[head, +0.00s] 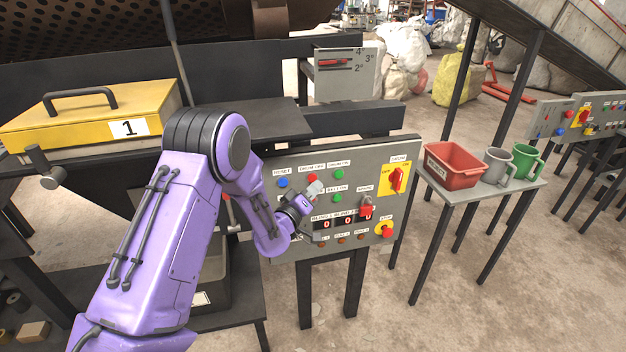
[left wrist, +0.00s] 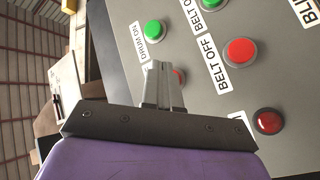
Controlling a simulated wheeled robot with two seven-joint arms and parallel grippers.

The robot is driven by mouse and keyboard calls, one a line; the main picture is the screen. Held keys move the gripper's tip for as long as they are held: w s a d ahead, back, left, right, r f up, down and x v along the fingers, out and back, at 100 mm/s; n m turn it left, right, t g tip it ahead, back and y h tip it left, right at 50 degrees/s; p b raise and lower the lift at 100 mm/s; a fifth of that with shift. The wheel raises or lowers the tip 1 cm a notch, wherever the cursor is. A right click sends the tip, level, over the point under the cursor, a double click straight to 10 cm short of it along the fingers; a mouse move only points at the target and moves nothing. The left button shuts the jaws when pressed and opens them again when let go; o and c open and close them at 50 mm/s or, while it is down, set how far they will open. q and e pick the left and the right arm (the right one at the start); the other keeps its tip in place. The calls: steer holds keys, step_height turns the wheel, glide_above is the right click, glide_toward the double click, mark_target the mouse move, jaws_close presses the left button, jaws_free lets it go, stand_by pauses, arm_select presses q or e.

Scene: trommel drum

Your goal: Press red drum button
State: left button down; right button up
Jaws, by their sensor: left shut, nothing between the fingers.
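The grey control panel (head: 375,235) stands upright in the middle of the head view. Its red drum button (head: 311,178), labelled DRUM OFF, is in the top row between a blue RESET button (head: 282,183) and the green DRUM ON button (head: 338,174). My left gripper (head: 316,188) is shut and empty, with its tips just below the red drum button. In the left wrist view, the shut fingers (left wrist: 158,68) partly cover the red drum button (left wrist: 180,75); the green DRUM ON button (left wrist: 154,30) is clear. I cannot tell whether the tips touch the button.
The red BELT OFF button (left wrist: 239,52) and a red lamp (left wrist: 268,121) are close by. A side table (head: 487,190) holds a red bin and mugs.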

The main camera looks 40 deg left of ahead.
arm_select(q)
steer(key=shift+w+a, duration=0.3)
steer(key=shift+a, duration=0.1)
steer(key=shift+w+a, duration=0.25)
steer(key=shift+a, duration=0.05)
stand_by(0.9)
stand_by(0.3)
steer(key=shift+s+d, duration=0.55)
steer(key=shift+d, duration=0.1)
steer(key=s+d, duration=0.3)
steer(key=shift+s+d, duration=0.1)
steer(key=shift+d, duration=0.3)
stand_by(0.7)
